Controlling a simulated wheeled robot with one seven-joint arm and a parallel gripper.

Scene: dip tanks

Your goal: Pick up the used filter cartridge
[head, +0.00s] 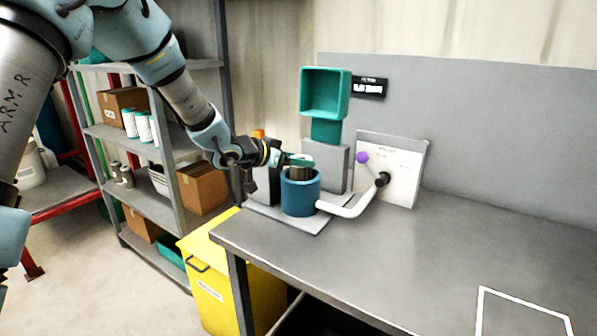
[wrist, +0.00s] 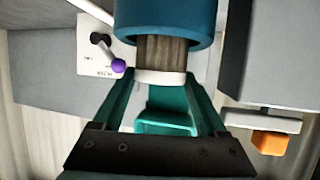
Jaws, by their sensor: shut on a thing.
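The used filter cartridge (head: 300,174) has dark brown pleats and sits partly inside the blue round housing (head: 300,196) on the bench. In the wrist view the brown pleated body (wrist: 162,53) shows with a pale end cap, and its far part is hidden inside the blue housing (wrist: 165,20). My gripper (head: 298,160) reaches in from the left above the housing. Its green fingers (wrist: 160,78) are shut on the cartridge's capped end, one on each side.
A green open box on a stand (head: 325,93) rises behind the housing. A white panel with a purple-knobbed lever (head: 363,157) and a white pipe (head: 345,208) lie to the right. An orange-topped grey block is close by. A yellow bin (head: 215,275) stands below. The bench's right side is clear.

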